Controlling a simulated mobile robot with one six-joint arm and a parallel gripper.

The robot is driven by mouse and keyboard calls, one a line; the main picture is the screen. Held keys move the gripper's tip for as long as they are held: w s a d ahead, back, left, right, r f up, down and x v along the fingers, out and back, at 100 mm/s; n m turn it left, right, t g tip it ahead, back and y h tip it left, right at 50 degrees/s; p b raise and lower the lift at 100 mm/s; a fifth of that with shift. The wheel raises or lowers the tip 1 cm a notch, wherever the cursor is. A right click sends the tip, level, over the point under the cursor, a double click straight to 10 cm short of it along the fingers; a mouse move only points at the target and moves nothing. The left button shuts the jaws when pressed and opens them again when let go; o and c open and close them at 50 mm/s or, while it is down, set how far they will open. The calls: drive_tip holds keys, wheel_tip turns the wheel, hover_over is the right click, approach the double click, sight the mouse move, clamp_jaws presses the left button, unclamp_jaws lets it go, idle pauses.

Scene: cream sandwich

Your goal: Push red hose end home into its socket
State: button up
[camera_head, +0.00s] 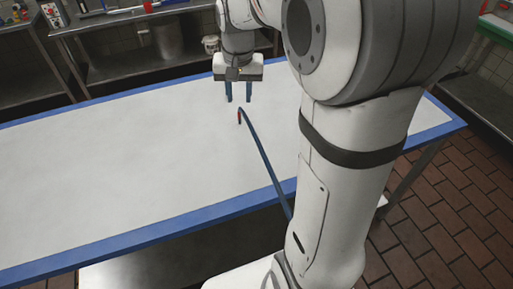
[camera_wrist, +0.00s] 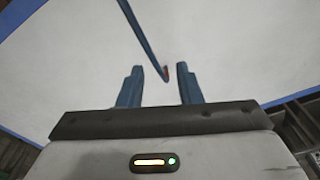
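The hose is a dark blue line (camera_head: 262,158) that rises from near my arm at the table's front edge and bends over at its top. Its short red end (camera_head: 239,117) points down towards the white tabletop. My gripper (camera_head: 239,100) is above the table, just behind the red end in the head view, with its two blue fingers apart and nothing between them. No socket can be made out.
The white table (camera_head: 110,160) with a blue rim is otherwise bare, with wide free room to the left. Steel shelving (camera_head: 120,22) with a pot and a white bucket (camera_head: 210,44) stands behind it. Red-brown floor tiles (camera_head: 440,220) show at right.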

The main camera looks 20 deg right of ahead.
drive_tip(key=s+a+f+n+t, duration=0.1)
drive_tip(key=s+n, duration=0.3)
drive_tip(key=s, duration=1.4)
drive_tip(key=shift+s+a+f+t, duration=0.2)
drive_tip(key=shift+a+t, duration=0.1)
drive_tip(key=shift+a, duration=0.45)
drive_tip(key=shift+o, duration=0.6)
drive_tip(key=shift+s+f, duration=0.25)
drive_tip(key=shift+s, duration=0.25)
drive_tip(key=shift+a, duration=0.1)
